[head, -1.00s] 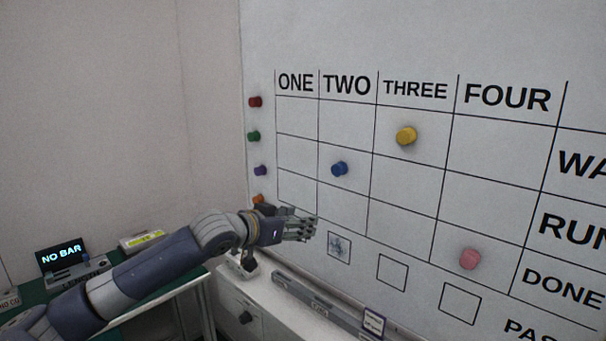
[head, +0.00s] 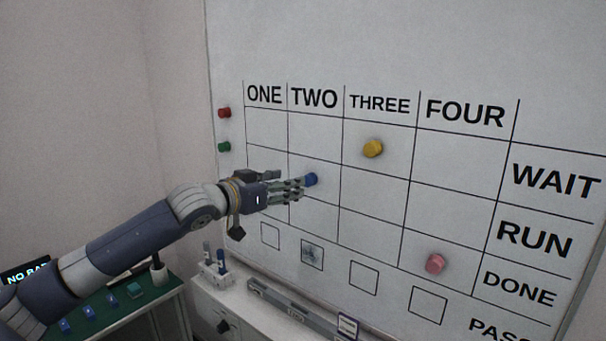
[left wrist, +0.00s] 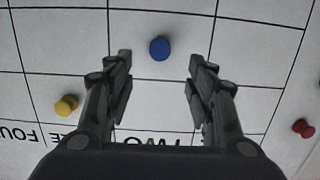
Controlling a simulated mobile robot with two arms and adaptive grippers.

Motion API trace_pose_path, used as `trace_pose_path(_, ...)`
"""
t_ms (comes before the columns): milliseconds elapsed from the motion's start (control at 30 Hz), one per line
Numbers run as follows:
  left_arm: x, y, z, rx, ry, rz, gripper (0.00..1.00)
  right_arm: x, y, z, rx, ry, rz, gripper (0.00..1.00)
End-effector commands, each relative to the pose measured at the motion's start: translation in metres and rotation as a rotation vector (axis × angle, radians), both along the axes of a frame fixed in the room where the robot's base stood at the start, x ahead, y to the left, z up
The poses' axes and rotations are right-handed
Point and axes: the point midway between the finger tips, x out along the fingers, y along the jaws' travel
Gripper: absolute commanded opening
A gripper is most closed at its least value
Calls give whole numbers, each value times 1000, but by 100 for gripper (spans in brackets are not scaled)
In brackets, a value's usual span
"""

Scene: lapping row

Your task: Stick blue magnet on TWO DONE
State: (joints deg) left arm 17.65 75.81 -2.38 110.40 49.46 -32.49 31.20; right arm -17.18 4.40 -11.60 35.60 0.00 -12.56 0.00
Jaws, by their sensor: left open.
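The blue magnet (head: 312,179) is on the whiteboard (head: 390,60), in column TWO at the RUN row. My left gripper (head: 302,187) is open, with its fingertips close to the blue magnet from the left. In the left wrist view, the blue magnet (left wrist: 160,49) shows in the gap between the fingertips (left wrist: 160,62), slightly beyond them; I cannot tell whether they touch. The TWO DONE cell (head: 313,220) is below the magnet and looks empty where visible. My right gripper is not in view.
A yellow magnet (head: 373,148) is at THREE WAIT and a pink magnet (head: 435,264) at FOUR DONE. Red (head: 224,112) and green (head: 223,147) magnets sit along the left edge. A ledge with a marker holder (head: 215,272) and a green table (head: 125,305) are below.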

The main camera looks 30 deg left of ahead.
Motion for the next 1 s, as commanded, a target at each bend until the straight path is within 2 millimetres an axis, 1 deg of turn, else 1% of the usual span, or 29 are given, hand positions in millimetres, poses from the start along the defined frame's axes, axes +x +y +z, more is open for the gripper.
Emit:
trace_pose_path(33,6,1,3,-8,-3,2,50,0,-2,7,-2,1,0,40)
trace_pose_path(167,19,-2,2,-6,-3,0,50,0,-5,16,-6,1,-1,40)
trace_pose_path(300,37,-3,-1,-7,-2,1,50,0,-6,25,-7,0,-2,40)
trace_pose_path(500,62,-5,-7,-4,0,1,50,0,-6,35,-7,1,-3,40)
trace_pose_path(600,70,-6,-9,-2,0,-1,50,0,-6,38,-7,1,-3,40)
trace_pose_path(733,75,-7,-11,0,0,-1,50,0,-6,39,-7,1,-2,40)
trace_pose_path(1000,75,-7,-12,1,1,-1,50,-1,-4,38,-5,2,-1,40)
